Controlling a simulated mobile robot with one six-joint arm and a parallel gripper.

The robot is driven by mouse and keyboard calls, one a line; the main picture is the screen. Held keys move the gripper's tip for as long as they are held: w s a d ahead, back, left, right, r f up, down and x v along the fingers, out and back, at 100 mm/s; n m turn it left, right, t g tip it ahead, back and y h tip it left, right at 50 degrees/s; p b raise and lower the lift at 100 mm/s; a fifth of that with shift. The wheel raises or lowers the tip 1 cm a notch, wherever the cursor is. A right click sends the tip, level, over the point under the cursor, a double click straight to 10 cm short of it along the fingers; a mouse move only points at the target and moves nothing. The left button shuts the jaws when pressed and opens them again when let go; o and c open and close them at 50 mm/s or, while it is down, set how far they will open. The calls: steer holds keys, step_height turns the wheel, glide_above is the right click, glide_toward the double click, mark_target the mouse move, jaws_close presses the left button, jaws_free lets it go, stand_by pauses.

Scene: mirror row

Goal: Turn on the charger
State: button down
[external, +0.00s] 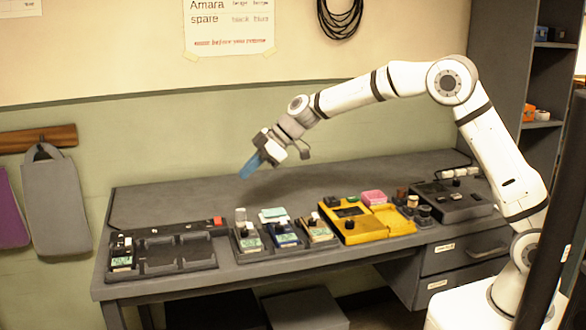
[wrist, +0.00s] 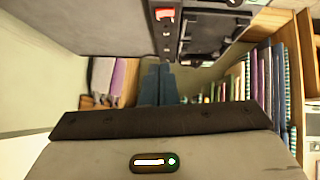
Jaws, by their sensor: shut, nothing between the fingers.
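A black tray-like unit (external: 180,267), which looks like the charger, lies at the left end of the bench. It has several bays, and a green-labelled block (external: 121,262) sits at its left end. A small red switch (external: 217,220) is at its back right corner. The switch also shows near the top of the wrist view (wrist: 165,14), beside dark bays; whether it is on or off cannot be told. My gripper (external: 249,166) is above the bench, up and right of the red switch in the external view, apart from everything. Its blue fingers (wrist: 158,84) are together and empty.
Right of the tray stand a holder with labelled blocks (external: 283,237), a yellow device (external: 362,222) and a dark unit with knobs (external: 456,208). The back of the bench (external: 200,196) is clear. A grey bag (external: 56,203) hangs on the wall at left.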

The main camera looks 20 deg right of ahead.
steer(key=p, duration=0.2)
glide_above(224, 220)
steer(key=f, duration=0.6)
steer(key=shift+s+d+f, duration=0.15)
steer(key=shift+s+f, duration=0.25)
steer(key=f, duration=0.3)
steer(key=shift+w+f, duration=0.2)
steer(key=shift+w, duration=0.05)
steer(key=shift+f, duration=0.4)
steer(key=shift+w+f+g+b, duration=0.3)
steer(key=shift+f+b, duration=0.3)
steer(key=shift+b, duration=0.25)
steer(key=shift+s+r+p, duration=0.1)
steer(key=shift+r+p, duration=0.2)
steer(key=shift+s+f, duration=0.1)
